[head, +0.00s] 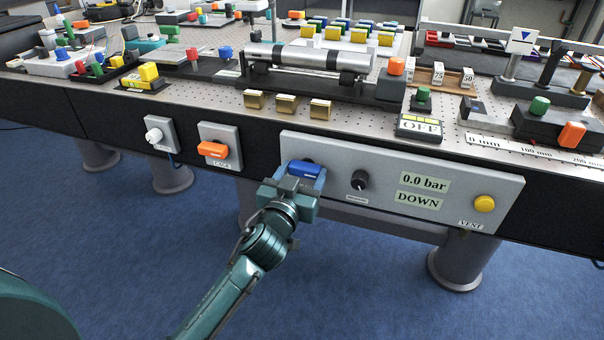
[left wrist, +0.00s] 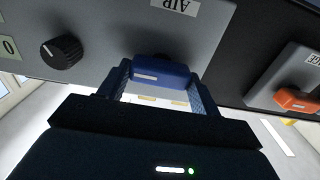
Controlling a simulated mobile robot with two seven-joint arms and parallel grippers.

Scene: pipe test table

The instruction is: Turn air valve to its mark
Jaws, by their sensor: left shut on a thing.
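The air valve is a blue handle (head: 305,169) at the left end of the grey front panel (head: 440,170). My left gripper (head: 303,178) is at the handle and shut on it. In the left wrist view the blue handle (left wrist: 160,73) sits between the two fingers of the gripper (left wrist: 160,88), below a label reading AIR upside down. The valve's mark cannot be made out, and the gripper hides part of the handle in the head view. The panel display (head: 421,191) reads 0.0 bar and DOWN. My right gripper is not in view.
A black knob (head: 360,180) is right of the valve, and a yellow VENT button (head: 484,203) is at the panel's right end. An orange handle (head: 212,149) and a white knob (head: 155,136) are on plates to the left. The tabletop above is crowded; the floor in front is clear.

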